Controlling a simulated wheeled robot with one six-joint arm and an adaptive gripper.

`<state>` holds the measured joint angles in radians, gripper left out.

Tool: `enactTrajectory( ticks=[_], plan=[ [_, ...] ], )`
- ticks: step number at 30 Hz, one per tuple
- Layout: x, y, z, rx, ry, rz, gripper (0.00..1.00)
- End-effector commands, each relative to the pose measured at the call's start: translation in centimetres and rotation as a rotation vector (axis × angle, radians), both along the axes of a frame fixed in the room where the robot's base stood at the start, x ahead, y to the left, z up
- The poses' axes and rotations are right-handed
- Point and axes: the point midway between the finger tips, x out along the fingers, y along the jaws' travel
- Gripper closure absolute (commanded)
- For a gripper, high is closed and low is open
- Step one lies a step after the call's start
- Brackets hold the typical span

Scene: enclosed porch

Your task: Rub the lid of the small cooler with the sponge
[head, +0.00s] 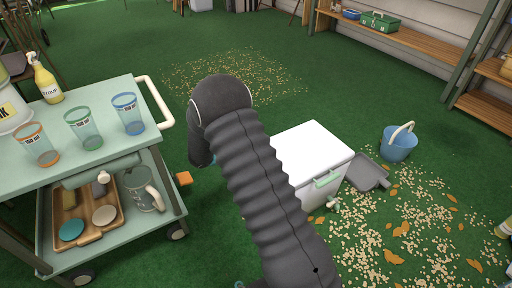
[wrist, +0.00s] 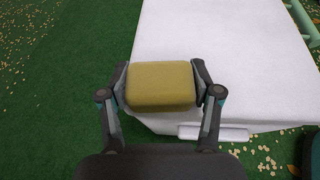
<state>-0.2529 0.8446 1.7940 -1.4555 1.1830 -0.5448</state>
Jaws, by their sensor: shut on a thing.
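The small cooler (head: 320,180) is a white box with a pale green handle, standing on the green floor behind my arm in the head view. Its flat white lid (head: 308,145) is shut and partly hidden by my arm. The lid fills much of the wrist view (wrist: 230,60). My gripper (wrist: 161,88) is shut on a yellow sponge (wrist: 160,80), with one finger at each side. The sponge is over the lid's near left part in the wrist view; I cannot tell whether it touches.
A green cart (head: 85,160) with several cups and a spray bottle (head: 46,80) stands at left. A grey dustpan (head: 367,175) and blue bucket (head: 398,146) are right of the cooler. Spilled pellets and leaves lie around. An orange block (head: 184,178) lies beside the cart.

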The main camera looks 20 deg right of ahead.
Motion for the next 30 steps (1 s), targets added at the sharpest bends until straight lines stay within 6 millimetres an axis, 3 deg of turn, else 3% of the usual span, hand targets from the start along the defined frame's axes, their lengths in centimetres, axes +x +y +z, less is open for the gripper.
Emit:
enactTrajectory(
  ticks=[3,7,21,30],
  plan=[
    [-0.1,0.7,0.2,0.001,0.001,-0.002,0.60],
    [-0.1,0.6,2.8,0.002,-0.003,-0.004,0.60],
    [-0.1,0.5,6.8,0.000,-0.001,-0.005,0.60],
    [-0.1,0.3,8.2,0.000,0.001,-0.007,0.60]
  ],
)
